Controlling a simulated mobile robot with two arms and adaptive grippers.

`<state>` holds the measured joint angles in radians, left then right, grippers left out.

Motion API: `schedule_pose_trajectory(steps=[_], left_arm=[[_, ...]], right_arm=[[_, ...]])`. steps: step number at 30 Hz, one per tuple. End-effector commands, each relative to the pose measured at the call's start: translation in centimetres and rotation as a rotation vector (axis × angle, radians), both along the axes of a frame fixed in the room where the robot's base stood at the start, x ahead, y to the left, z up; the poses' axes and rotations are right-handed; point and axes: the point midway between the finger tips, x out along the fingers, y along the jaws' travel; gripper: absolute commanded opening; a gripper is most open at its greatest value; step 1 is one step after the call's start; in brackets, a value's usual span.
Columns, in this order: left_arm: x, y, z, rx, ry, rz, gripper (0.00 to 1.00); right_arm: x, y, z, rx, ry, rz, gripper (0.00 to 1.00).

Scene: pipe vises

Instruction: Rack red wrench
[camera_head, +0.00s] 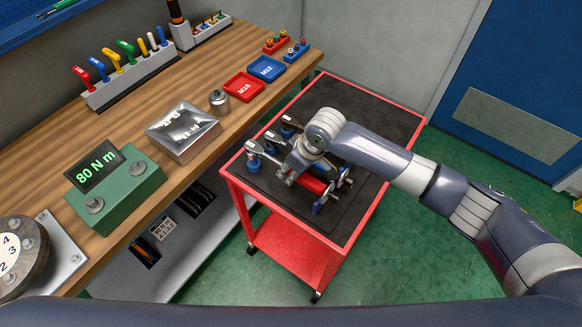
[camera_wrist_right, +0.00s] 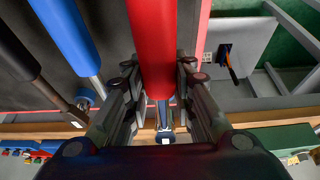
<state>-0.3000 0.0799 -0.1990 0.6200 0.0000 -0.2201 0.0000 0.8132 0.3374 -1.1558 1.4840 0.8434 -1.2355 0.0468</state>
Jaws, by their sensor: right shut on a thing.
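The red wrench has a thick red handle, which shows in the head view (camera_head: 312,184) over the red cart's black top. In the wrist view its handle (camera_wrist_right: 165,40) runs between my fingers, with a thin metal shaft beyond. My right gripper (camera_head: 290,177) is shut around it; the fingers flank the handle in the wrist view (camera_wrist_right: 160,85). I cannot tell whether the wrench touches its blue supports (camera_head: 318,208). A blue-handled wrench (camera_wrist_right: 66,35) and a black-handled wrench (camera_wrist_right: 20,50) lie beside it. My arm partly hides them in the head view. My left gripper is not in view.
The red cart (camera_head: 236,192) stands beside the wooden bench (camera_head: 112,215). The bench holds a green 80 N m box (camera_head: 130,190), a metal block (camera_head: 183,135), a red M16 tray (camera_head: 243,87), a blue M12 tray (camera_head: 266,69) and a hand-tool rack (camera_head: 130,80). The cart's far end is clear.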

Motion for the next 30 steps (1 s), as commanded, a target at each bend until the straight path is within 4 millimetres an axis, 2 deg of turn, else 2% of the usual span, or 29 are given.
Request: schedule_pose_trajectory(steps=[30], left_arm=[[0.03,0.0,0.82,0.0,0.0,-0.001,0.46]], right_arm=[[0.03,0.14,0.21,0.004,-0.003,0.001,0.0]])
